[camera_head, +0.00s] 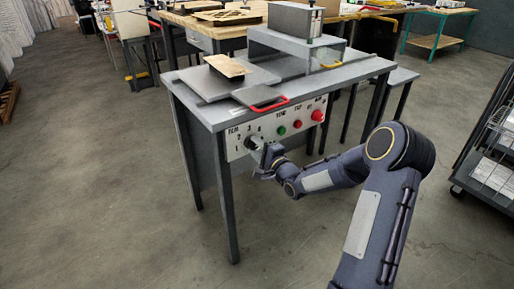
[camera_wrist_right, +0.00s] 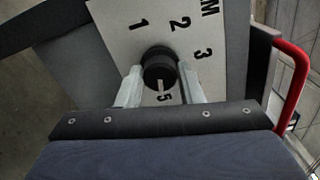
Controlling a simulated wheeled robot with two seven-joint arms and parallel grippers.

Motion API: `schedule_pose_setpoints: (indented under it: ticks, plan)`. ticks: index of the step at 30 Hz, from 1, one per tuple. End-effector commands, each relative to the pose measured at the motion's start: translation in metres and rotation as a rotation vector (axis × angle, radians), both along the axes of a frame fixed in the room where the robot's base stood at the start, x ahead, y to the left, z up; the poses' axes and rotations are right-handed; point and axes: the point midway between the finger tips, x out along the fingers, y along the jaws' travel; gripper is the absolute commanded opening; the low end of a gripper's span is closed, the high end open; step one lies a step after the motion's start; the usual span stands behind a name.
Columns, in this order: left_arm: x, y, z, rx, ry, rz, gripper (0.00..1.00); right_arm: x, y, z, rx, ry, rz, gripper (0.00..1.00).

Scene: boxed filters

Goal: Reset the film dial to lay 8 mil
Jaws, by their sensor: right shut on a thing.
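The film dial (camera_wrist_right: 159,62) is a round black knob on the white front panel of the grey bench machine. In the head view the panel (camera_head: 237,144) carries the word FILM and numbers around the dial. In the wrist view the numerals 1, 2, 3 and 5 show around the knob; a pale mark on the knob's lower side seems to point toward the 5. My right gripper (camera_wrist_right: 160,80) has its two pale fingers on either side of the knob, shut on it. In the head view the right gripper (camera_head: 263,154) hides most of the dial. My left gripper is not in view.
A red-handled plate (camera_head: 262,97) lies at the tabletop's front edge above. A dark rack (camera_head: 490,165) stands at right. The floor at left is clear.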

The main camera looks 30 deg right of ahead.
Motion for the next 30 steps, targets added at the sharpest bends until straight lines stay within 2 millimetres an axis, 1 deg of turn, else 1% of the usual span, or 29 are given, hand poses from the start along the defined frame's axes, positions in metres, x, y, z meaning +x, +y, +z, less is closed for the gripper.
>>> schedule_pose_setpoints:
  ticks: [1,4,5,9,25,28,30]
  plan:
    - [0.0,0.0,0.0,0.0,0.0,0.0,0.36,0.003,0.002,0.006,0.001,-0.016,0.004,0.11]
    - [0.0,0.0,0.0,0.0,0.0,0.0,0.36,0.004,0.003,0.007,0.001,-0.016,0.005,0.11]
    - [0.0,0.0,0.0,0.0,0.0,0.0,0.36,0.004,0.003,0.007,0.001,-0.016,0.005,0.38]
    - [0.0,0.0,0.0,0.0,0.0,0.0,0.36,0.004,0.003,0.006,0.001,-0.014,0.005,0.56]
    - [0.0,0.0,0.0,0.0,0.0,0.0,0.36,0.001,0.001,0.002,0.0,-0.004,0.002,0.56]
    - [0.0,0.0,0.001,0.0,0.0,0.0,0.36,-0.005,0.0,0.002,-0.001,-0.003,0.001,0.56]
    - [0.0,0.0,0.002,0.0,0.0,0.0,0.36,-0.014,-0.001,0.002,0.0,-0.003,0.001,0.56]
